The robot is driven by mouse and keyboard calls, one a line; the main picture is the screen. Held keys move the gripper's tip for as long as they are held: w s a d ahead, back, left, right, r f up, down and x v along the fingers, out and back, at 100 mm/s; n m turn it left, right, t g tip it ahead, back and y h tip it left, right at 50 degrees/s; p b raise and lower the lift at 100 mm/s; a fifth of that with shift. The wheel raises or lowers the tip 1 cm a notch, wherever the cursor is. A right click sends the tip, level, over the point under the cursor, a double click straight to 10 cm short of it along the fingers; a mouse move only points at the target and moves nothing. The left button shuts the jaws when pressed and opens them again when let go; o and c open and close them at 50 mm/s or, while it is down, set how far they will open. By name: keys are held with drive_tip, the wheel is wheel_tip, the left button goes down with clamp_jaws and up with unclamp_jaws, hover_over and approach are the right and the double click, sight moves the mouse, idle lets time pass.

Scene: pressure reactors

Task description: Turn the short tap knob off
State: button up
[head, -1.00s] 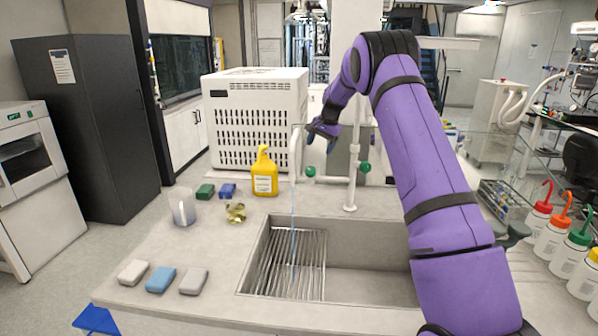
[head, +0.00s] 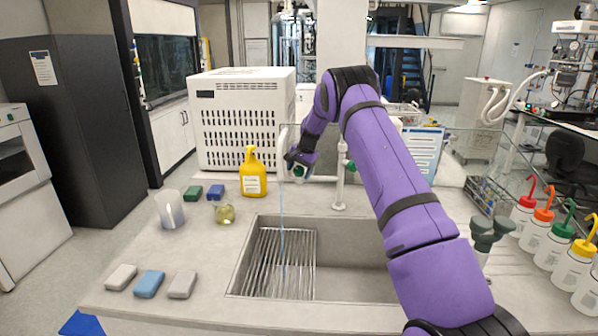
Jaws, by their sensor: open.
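The white tap (head: 339,190) stands behind the sink, with its spout at the left and a thin stream of water (head: 282,225) falling into the basin. One green knob (head: 299,172) is on its left side. I cannot tell for sure which knob is the short one. My gripper (head: 298,167) is open, pointing down at the left green knob and partly covering it. Whether the fingers touch the knob is unclear.
The sink (head: 360,270) has a metal rack (head: 270,265) at its left. A yellow bottle (head: 253,178), a beaker (head: 170,209) and a small round flask (head: 225,213) stand on the left counter. Wash bottles (head: 548,245) stand at the right.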

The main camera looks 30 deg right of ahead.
drive_tip(key=shift+f, duration=0.1)
drive_tip(key=shift+c, duration=0.4)
drive_tip(key=c, duration=0.8)
drive_tip(key=shift+c, duration=0.2)
drive_tip(key=m+t+y, duration=0.1)
drive_tip(key=m+t, duration=0.1)
drive_tip(key=m, duration=0.2)
drive_tip(key=shift+t, duration=0.4)
drive_tip(key=shift+m+t, duration=1.2)
drive_tip(key=shift+m, duration=1.1)
